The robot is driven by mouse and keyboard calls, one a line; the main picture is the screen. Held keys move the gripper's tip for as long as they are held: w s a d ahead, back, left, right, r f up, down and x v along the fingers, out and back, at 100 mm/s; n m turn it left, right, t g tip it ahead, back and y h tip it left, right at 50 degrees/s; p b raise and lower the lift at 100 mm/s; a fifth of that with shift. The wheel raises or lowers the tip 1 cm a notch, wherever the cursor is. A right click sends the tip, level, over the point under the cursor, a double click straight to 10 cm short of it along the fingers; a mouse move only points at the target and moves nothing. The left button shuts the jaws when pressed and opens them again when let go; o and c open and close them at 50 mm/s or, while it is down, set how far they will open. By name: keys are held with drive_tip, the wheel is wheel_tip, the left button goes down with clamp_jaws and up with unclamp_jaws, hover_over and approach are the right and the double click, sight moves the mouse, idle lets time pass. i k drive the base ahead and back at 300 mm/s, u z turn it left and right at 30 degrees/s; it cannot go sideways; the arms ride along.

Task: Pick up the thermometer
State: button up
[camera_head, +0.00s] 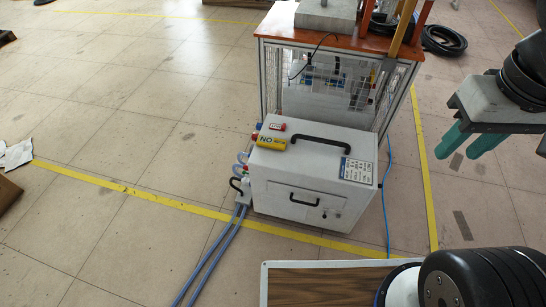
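My gripper (458,153) hangs at the right side of the head view, with two teal fingers pointing down and left. A gap shows between the fingertips, and nothing is seen between them. I cannot pick out a thermometer with certainty. A small yellow item (272,139) with dark lettering sits at the back left corner of the white heater box (310,170), with a red and white piece (277,126) beside it. The gripper is well to the right of the box, apart from it.
A wood-topped cart with mesh sides (340,43) stands behind the box and carries a grey block (326,14). Blue-grey hoses (212,256) run along the floor from the box's left. A brown board (320,285) lies at the bottom. Floor at left is mostly clear.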

sight(268, 142)
drive_tip(key=k, duration=0.85)
drive_tip(key=u, duration=0.9)
drive_tip(key=i, duration=0.65)
drive_tip(key=u, duration=0.95)
drive_tip(key=i, duration=1.55)
drive_tip(key=z, duration=1)
drive_tip(key=i, duration=0.75)
drive_tip(key=z, duration=0.9)
